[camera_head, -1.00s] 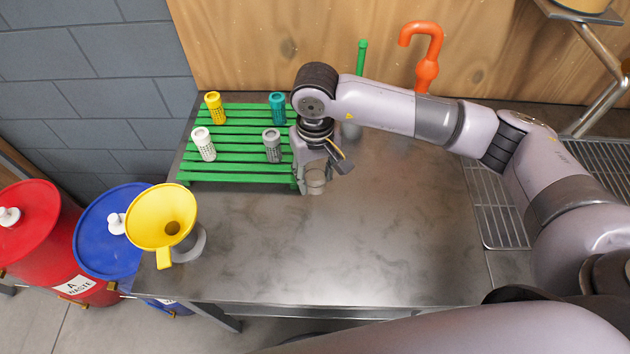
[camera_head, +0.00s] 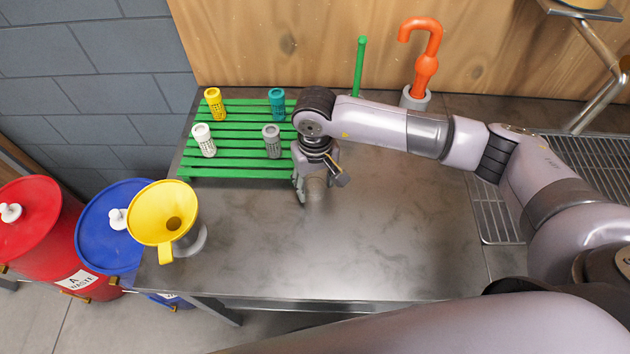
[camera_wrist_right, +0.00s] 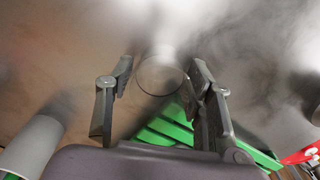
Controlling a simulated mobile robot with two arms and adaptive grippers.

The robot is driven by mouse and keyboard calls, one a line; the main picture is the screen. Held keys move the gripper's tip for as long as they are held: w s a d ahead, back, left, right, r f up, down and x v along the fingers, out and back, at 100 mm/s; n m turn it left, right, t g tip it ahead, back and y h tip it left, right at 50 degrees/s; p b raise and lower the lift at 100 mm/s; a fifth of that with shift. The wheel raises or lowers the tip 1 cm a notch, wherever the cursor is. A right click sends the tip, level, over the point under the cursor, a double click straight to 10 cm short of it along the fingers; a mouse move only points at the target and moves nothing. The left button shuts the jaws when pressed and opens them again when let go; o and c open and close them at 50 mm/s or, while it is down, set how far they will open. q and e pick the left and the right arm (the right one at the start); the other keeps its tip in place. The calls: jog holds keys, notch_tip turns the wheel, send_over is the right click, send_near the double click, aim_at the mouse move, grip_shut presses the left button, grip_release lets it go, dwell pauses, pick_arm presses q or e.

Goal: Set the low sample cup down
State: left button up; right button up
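The low sample cup (camera_head: 317,187) is a small clear cup. It shows in the head view at the middle of the metal table (camera_head: 370,250), just right of the green rack's front corner. My right gripper (camera_head: 318,188) points down with one finger on each side of the cup and appears shut on it. In the right wrist view, the cup's round rim (camera_wrist_right: 162,76) lies between the two fingers (camera_wrist_right: 162,82). The cup is upright and very close to the table; I cannot tell whether its base touches. My left gripper is not in view.
A green slatted rack (camera_head: 240,172) holds yellow, teal, white and grey perforated cups. A yellow funnel (camera_head: 150,205) stands at the table's left front. An orange hooked piece (camera_head: 425,65) and a green rod (camera_head: 360,65) stand behind my arm. The table's front middle is clear.

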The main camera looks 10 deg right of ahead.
jog(key=shift+o, duration=1.1)
